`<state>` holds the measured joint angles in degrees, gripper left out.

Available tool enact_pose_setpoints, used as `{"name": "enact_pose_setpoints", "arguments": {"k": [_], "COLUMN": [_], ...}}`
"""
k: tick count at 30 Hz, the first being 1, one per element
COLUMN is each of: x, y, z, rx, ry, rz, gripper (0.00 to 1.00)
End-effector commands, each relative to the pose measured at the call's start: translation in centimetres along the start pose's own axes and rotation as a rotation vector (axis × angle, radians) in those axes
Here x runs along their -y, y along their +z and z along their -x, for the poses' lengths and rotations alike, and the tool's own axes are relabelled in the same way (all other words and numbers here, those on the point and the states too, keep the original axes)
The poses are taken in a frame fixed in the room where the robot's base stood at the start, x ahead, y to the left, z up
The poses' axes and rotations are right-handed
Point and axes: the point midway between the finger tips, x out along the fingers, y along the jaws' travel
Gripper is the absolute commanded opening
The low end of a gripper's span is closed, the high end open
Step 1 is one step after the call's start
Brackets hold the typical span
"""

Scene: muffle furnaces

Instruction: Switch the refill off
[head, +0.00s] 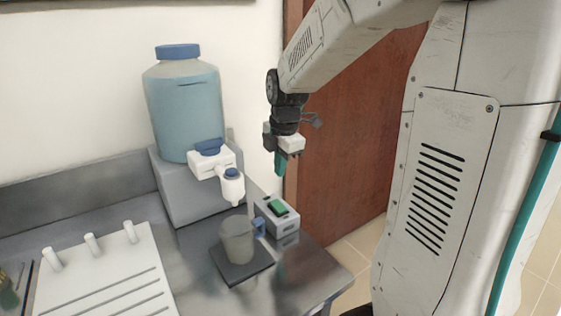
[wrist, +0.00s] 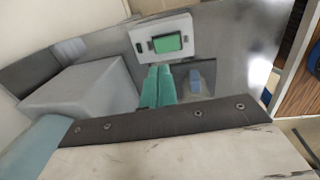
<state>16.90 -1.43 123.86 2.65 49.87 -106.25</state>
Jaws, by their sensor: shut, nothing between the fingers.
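The switch box (head: 277,222) is a small light-coloured block with a green rocker (head: 278,207) on top. It stands on the grey bench near its right end. My gripper (head: 279,170) hangs above and behind the box, apart from it, with its teal fingers pointing down. The fingers are shut and empty. In the wrist view, the fingertips (wrist: 160,69) show just below the box (wrist: 143,34) and its green rocker (wrist: 167,43). The rocker's exact tilt is too small to tell.
A blue water jug (head: 186,115) stands on a grey block (head: 190,200), with a white tap (head: 231,188) over a grey cup (head: 237,240). The cup sits on a dark pad (head: 230,272) close to the switch box. A white pegged board (head: 105,275) lies left.

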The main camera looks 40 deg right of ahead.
Motion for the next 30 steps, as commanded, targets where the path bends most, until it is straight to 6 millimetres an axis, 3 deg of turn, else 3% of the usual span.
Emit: {"name": "enact_pose_setpoints", "arguments": {"k": [6,12,18,30], "x": [0.1,0.1,0.0,0.0], "y": [0.0,0.0,0.0,0.0], "z": [-4.9,-8.2,-9.6,-9.9], "rx": [-0.001,0.0,0.0,0.0], "ry": [-0.005,-0.003,-0.001,-0.006], "rz": [0.0,0.001,0.001,0.001], "gripper": [0.0,0.0,0.0,0.0]}}
